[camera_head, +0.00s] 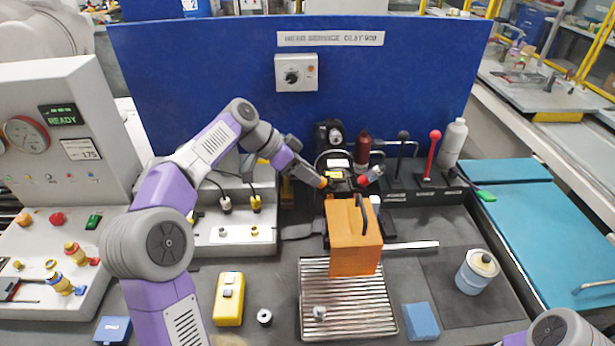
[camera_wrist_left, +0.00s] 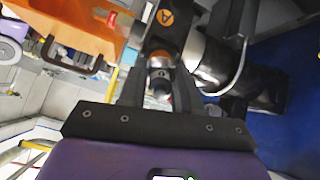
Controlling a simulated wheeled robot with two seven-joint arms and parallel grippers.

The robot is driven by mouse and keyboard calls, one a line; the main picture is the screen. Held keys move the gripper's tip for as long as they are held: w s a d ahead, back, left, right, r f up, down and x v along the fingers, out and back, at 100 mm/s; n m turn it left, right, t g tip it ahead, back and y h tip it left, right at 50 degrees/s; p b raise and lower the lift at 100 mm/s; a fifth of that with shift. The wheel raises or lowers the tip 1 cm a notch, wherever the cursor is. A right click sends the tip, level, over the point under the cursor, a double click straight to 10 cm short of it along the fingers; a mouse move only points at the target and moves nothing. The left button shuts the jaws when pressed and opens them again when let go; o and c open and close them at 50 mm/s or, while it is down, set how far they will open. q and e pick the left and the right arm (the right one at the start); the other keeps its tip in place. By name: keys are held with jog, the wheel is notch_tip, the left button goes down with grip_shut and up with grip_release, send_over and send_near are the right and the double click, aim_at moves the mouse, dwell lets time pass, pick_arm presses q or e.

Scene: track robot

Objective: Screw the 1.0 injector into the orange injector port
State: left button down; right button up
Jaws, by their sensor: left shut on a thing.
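My left gripper (camera_head: 345,184) reaches over the back of the orange box, beside the dark fixture at the panel. In the left wrist view its dark fingers (camera_wrist_left: 162,68) are shut on a small metal and black part with a coppery band, apparently the injector (camera_wrist_left: 160,82). Its 1.0 marking cannot be read. An orange round mark with a letter A (camera_wrist_left: 166,17) shows on a dark part just beyond the fingertips. The orange injector port itself cannot be made out, and whether the injector touches it is hidden. My right gripper is out of view.
The orange box (camera_head: 352,255) with a black handle stands at the back of a ribbed metal tray (camera_head: 345,318). A red-knobbed lever (camera_head: 434,150) and a white bottle (camera_head: 453,143) stand to the right. A yellow device (camera_head: 229,300), blue block (camera_head: 421,321) and white can (camera_head: 477,272) are in front.

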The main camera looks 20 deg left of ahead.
pick_arm(q)
jog(key=m+b, duration=0.2)
jog(key=m, duration=0.3)
jog(key=shift+f, duration=0.15)
jog(key=m+b, duration=0.1)
jog(key=m, duration=0.2)
jog(key=shift+b, duration=0.4)
jog(key=shift+m, duration=0.7)
jog(key=shift+d+m+b, duration=0.1)
jog(key=shift+m+b, duration=0.35)
jog(key=shift+m, duration=0.15)
jog(key=c, duration=0.7)
grip_release()
jog(key=shift+r, duration=0.2)
